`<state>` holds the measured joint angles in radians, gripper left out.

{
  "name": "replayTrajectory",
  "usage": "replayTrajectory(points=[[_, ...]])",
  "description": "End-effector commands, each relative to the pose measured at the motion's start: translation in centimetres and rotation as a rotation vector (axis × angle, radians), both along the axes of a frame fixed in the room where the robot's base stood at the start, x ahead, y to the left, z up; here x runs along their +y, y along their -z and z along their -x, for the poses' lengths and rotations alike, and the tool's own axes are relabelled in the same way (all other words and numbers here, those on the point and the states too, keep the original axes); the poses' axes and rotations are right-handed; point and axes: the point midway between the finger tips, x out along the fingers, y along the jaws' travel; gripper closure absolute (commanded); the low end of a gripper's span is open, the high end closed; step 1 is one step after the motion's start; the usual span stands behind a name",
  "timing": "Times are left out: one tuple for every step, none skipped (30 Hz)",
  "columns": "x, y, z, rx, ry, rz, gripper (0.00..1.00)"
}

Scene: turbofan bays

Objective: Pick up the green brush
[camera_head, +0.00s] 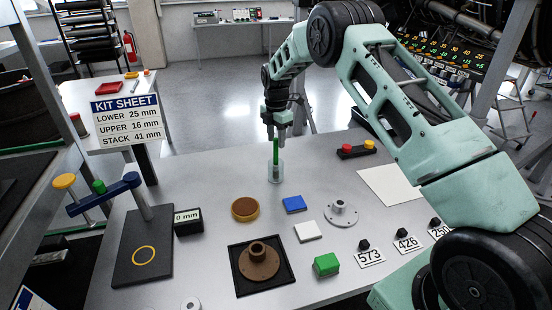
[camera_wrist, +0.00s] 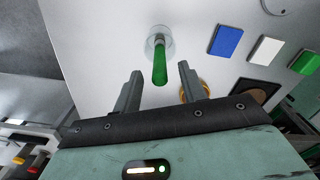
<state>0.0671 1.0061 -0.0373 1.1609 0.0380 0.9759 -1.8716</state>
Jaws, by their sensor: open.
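The green brush (camera_head: 275,152) stands upright in a clear glass (camera_head: 275,174) near the far edge of the table. My gripper (camera_head: 275,134) is just above the brush, pointing down. In the wrist view the brush's green handle (camera_wrist: 159,66) rises from the clear glass (camera_wrist: 160,40) and shows just beyond the gap between my open fingers (camera_wrist: 160,85). The fingers look empty, one on each side of the handle's line. I cannot tell whether the handle's top is between the fingertips.
A brown round dish (camera_head: 245,209), blue block (camera_head: 294,204), white block (camera_head: 308,231), grey flange (camera_head: 341,213) and green block (camera_head: 326,264) lie nearer on the table. A red-and-yellow button box (camera_head: 357,149) stands right of the glass. Table left of the glass is clear.

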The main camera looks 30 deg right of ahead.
Motion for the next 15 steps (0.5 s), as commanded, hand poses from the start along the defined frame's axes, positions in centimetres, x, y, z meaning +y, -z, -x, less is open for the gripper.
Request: replayTrajectory(points=[[0.0,0.2,0.0,0.0,0.0,0.0,0.59],[0.0,0.3,0.0,0.0,0.0,0.0,0.59],[0.0,0.5,0.0,0.001,0.0,0.0,0.59],[0.0,0.8,0.0,0.003,0.001,0.001,0.59],[0.0,1.2,0.1,0.004,0.0,0.001,0.59],[0.0,1.7,0.1,0.004,0.0,0.002,0.59],[0.0,2.1,0.1,0.005,-0.001,0.001,0.59],[0.0,2.5,0.1,0.004,-0.001,0.001,0.59],[0.0,3.0,0.0,0.004,-0.001,0.001,0.59],[0.0,3.6,0.0,0.004,-0.001,0.001,0.59],[-0.1,4.0,0.0,0.003,-0.001,0.001,0.59],[-0.1,4.5,0.0,0.002,0.0,0.001,0.59],[-0.1,4.7,0.0,0.001,0.0,0.001,0.59],[-0.1,4.9,0.0,0.001,0.0,0.0,0.59],[-0.1,5.1,-0.1,0.0,0.001,0.0,0.59]])
